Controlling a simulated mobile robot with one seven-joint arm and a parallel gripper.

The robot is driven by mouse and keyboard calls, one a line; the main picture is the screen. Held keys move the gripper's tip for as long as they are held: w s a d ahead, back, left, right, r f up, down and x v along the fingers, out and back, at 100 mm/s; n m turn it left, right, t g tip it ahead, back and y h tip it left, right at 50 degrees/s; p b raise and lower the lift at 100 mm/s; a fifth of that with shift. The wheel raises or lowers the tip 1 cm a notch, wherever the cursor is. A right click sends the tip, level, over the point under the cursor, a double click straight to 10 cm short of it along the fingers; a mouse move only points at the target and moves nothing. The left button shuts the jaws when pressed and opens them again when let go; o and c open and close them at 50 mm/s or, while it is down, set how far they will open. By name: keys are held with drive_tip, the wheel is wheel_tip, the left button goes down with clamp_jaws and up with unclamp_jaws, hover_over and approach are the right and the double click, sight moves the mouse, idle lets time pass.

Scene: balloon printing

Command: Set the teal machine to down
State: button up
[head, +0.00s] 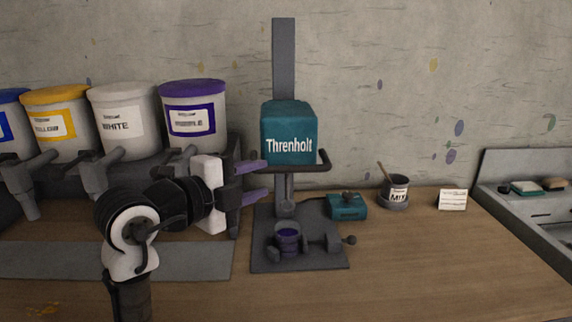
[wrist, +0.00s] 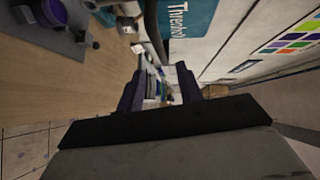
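The teal machine (head: 288,128), marked "Threnholt", has its teal head raised on a grey upright post (head: 284,60). A dark handle bar (head: 318,168) runs around the lower part of the head. In the wrist view, the teal head (wrist: 190,16) is at the top, with a dark bar (wrist: 153,30) beside it. My gripper (head: 265,179) is just left of the head, at handle height. Its two purple fingers are apart with nothing seen between them. They also show in the wrist view (wrist: 160,88). I cannot tell whether a fingertip touches the handle.
A purple cup (head: 288,240) sits on the machine's grey base plate (head: 310,262). A teal box (head: 346,207), a mix pot (head: 394,192) and a card (head: 452,200) stand to the right. Paint buckets (head: 128,122) with taps line the left. The front right table is clear.

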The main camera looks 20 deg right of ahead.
sight(286, 170)
drive_tip(key=p+x, duration=0.2)
drive_tip(key=x, duration=0.7)
drive_tip(key=shift+w+d+p, duration=0.2)
drive_tip(key=shift+p, duration=0.1)
drive_tip(key=shift+c, duration=0.4)
clamp_jaws()
